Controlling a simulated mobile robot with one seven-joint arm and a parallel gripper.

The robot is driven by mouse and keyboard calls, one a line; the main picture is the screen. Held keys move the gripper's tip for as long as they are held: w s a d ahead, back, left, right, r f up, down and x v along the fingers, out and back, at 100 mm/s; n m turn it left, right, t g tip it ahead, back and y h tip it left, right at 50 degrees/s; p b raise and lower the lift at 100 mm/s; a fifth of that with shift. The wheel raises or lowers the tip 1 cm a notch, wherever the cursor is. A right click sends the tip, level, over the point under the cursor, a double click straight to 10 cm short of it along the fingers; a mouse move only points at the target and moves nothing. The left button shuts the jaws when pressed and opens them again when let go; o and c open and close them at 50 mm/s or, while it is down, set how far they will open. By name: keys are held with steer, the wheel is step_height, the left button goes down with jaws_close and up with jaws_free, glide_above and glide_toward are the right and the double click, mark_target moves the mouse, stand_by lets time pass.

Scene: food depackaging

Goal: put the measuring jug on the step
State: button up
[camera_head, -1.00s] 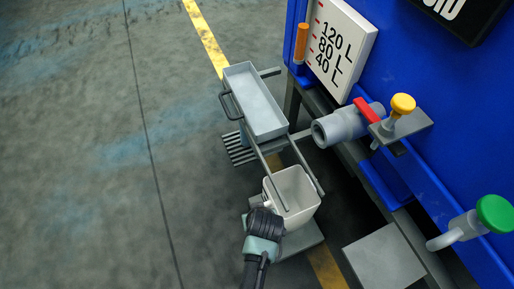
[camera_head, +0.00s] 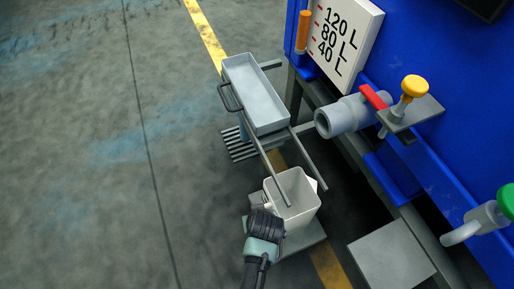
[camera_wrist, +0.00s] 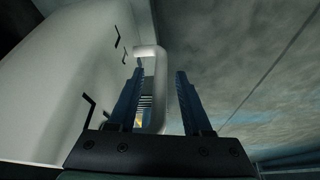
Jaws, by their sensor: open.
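The measuring jug (camera_head: 299,212) is a white, open-topped container, standing upright on a low grey platform (camera_head: 306,243) below the tray rails. In the wrist view the jug's body (camera_wrist: 65,85) fills the left side, with black marks on its wall. Its pale handle loop (camera_wrist: 160,95) shows between the two blue fingers of my gripper (camera_wrist: 160,75). The fingers are open, one on either side of the handle's near part. In the head view my gripper (camera_head: 259,203) is at the jug's left side, fingertips partly hidden. Another flat grey block (camera_head: 392,258), possibly the step, lies to the right.
A grey tray (camera_head: 233,72) rests on the rails (camera_head: 309,158) that reach over the jug. A grey outlet pipe (camera_head: 340,118) with a red-handled valve projects from the blue tank (camera_head: 440,150). The floor at left is clear.

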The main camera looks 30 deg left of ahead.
steer(key=p+v, duration=0.8)
steer(key=v, duration=0.4)
steer(key=shift+r, duration=0.2)
